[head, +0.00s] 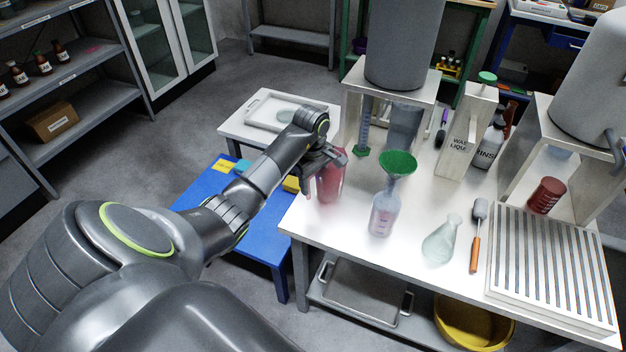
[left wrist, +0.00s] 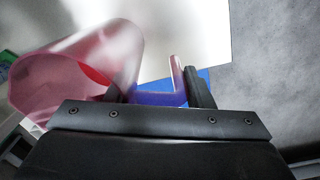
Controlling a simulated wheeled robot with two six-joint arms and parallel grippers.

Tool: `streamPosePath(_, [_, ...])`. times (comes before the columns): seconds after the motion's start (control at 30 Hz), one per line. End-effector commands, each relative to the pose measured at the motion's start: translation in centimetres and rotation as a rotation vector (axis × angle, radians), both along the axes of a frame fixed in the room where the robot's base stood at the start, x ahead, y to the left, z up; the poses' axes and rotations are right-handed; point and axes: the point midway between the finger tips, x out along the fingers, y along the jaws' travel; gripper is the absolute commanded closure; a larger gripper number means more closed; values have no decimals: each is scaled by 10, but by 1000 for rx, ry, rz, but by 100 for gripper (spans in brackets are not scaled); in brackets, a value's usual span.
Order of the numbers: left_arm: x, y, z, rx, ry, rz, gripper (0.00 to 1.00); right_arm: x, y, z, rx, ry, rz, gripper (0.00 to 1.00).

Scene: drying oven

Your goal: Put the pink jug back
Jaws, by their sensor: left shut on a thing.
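The pink jug (head: 330,180) is translucent and is at the left edge of the white table (head: 335,225). My left gripper (head: 326,160) reaches it from the left and is shut on it, partly covering its upper part. In the left wrist view the jug (left wrist: 115,50) fills the upper left, its open mouth towards the camera. Its handle (left wrist: 177,75) is between the dark fingers of the gripper (left wrist: 160,92). I cannot tell whether the jug's base touches the table. My right gripper is not in view.
A bottle with a green funnel (head: 397,165) stands right of the jug. A glass flask (head: 442,240), an orange-handled brush (head: 476,240) and a slatted rack (head: 550,265) are farther right. A blue low table (head: 225,205) and a small white table holding a tray (head: 262,112) are left.

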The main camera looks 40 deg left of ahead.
Motion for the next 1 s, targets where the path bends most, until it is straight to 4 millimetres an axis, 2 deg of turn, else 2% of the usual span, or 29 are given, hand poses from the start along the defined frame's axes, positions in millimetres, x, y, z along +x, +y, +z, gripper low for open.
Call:
streamPosePath(0.03, [0, 0, 0, 0, 0, 0, 49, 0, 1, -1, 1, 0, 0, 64])
streamPosePath(0.17, [0, 0, 0, 0, 0, 0, 32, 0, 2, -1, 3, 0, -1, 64])
streamPosePath(0.47, [0, 0, 1, 0, 0, 0, 31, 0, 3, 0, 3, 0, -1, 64])
streamPosePath(0.57, [0, 0, 5, 0, 0, 0, 31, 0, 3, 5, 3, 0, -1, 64])
streamPosePath(0.6, [1, 1, 8, 1, -2, 0, 31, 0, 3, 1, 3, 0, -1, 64])
streamPosePath(0.77, [0, 1, 39, 3, -7, -1, 31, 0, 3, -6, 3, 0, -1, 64])
streamPosePath(0.83, [0, 1, 57, 3, -6, -1, 31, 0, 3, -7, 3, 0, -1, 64])
streamPosePath(0.9, [-1, 1, 77, 3, -5, -1, 31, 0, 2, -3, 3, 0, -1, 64])
streamPosePath(1.0, [-3, 1, 94, 0, 1, 1, 31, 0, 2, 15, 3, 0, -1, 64])
